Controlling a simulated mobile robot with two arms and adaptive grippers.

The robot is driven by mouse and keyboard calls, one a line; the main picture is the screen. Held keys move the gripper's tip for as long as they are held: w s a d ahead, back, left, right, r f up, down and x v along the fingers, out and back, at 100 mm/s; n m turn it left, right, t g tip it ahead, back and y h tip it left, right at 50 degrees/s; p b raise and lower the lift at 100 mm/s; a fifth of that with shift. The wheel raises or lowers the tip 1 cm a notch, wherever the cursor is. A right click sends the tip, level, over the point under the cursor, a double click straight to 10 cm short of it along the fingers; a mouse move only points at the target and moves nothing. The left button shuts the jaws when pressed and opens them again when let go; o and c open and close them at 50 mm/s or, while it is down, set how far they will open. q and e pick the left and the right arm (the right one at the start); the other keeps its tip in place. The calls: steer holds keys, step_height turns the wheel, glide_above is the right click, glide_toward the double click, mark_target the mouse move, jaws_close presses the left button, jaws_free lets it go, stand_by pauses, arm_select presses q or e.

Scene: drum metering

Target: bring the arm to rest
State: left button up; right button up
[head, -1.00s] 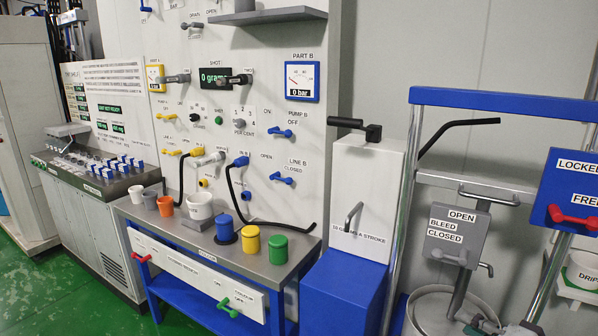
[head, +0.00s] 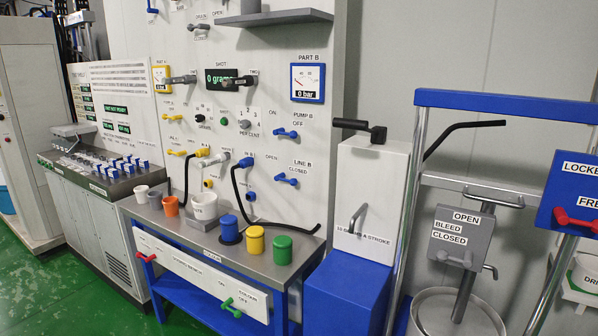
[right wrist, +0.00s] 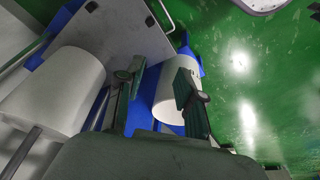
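My right gripper (right wrist: 160,80) shows in the right wrist view with its two dark fingers spread apart. I see nothing held between them. Behind the fingers are a white cylinder (right wrist: 167,98), partly covered by the right finger, and blue frame parts. A larger white cylinder (right wrist: 55,90) is at the left of that view. Neither gripper shows in the head view, and my left gripper is in no current frame.
In the head view, a metering panel (head: 310,135) stands over a bench with cups and coloured pots. A white pump cabinet (head: 365,195) and a blue-topped frame (head: 500,104) around an open drum (head: 432,318) are at right. Green floor (right wrist: 265,100) is clear.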

step_height(320, 180, down, 25)
steer(key=s+g, duration=0.1)
steer(key=s, duration=0.1)
steer(key=s+d+f+g, duration=0.1)
steer(key=s+d+f, duration=0.2)
steer(key=s+f, duration=1.2)
steer(key=shift+s, duration=0.75)
